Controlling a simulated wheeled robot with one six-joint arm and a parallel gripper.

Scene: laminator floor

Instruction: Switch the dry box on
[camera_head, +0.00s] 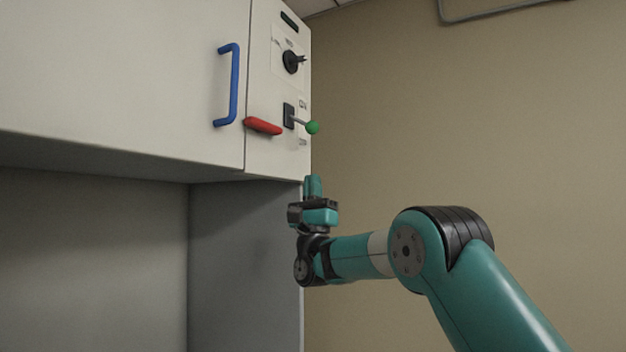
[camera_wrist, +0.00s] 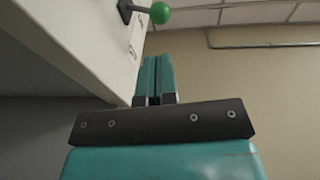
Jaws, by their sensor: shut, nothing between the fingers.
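The dry box (camera_head: 120,75) is a pale cabinet at the upper left of the head view. On its narrow right panel is a lever switch with a green ball knob (camera_head: 313,127) on a dark plate, with small labels above and below it. The green knob also shows at the top of the wrist view (camera_wrist: 160,13). My gripper (camera_head: 312,180) points up, just below the knob and apart from it. Its two teal fingers are together and empty in the wrist view (camera_wrist: 156,62).
A red handle (camera_head: 263,126) sticks out left of the lever. A black rotary knob (camera_head: 292,61) is above it, and a blue door handle (camera_head: 233,85) is farther left. A recess lies under the cabinet. The room right of the panel is free up to the beige wall (camera_head: 480,120).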

